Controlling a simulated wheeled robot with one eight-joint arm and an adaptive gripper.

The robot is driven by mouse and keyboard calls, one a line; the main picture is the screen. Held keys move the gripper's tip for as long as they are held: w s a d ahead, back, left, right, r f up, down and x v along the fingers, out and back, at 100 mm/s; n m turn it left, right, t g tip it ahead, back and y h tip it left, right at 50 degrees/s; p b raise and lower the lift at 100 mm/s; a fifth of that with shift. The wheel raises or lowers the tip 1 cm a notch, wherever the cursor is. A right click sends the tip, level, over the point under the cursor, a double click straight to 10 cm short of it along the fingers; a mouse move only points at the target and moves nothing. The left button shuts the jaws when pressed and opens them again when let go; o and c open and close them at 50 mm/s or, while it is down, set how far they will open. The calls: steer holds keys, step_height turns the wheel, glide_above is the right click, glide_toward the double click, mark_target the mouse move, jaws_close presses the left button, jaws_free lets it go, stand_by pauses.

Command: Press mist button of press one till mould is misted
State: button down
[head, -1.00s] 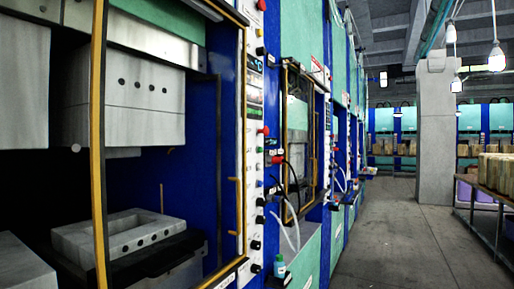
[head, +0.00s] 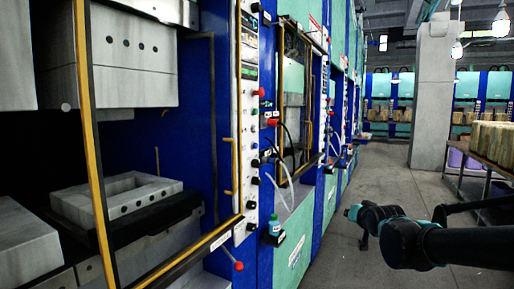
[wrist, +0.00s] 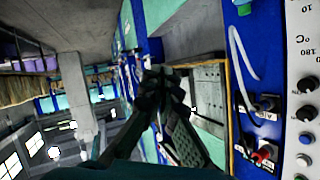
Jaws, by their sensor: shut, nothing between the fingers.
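The nearest press has a tall white control panel (head: 246,110) with buttons and knobs along its right edge in the head view. I cannot tell which one is the mist button. A white panel with dark knobs (wrist: 305,113) and a blue button (wrist: 305,138) shows at the right of the wrist view. The grey lower mould (head: 115,200) lies in the open press below the upper block (head: 135,55). I see no mist on it. My gripper (wrist: 160,82) is shut and empty, apart from the panel. My arm reaches in from the right in the head view.
A yellow-edged door frame (head: 90,140) stands before the press opening. Hoses and plugs (head: 275,123) stick out beside the panel, and a small bottle (head: 274,226) hangs below. The aisle floor (head: 385,180) is open.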

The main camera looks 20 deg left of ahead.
mark_target(256, 146)
steer(key=a+r+t+y, duration=0.2)
steer(key=a+r+y, duration=0.5)
steer(key=a+r, duration=1.3)
steer(key=shift+a+r+n+y, duration=0.3)
steer(key=shift+a, duration=0.85)
steer(key=shift+w+a, duration=0.1)
steer(key=shift+a, duration=0.05)
steer(key=a, duration=0.8)
steer(key=shift+w+a, duration=0.25)
steer(key=shift+w, duration=0.05)
steer(key=shift+a, duration=0.1)
steer(key=shift+a, duration=0.3)
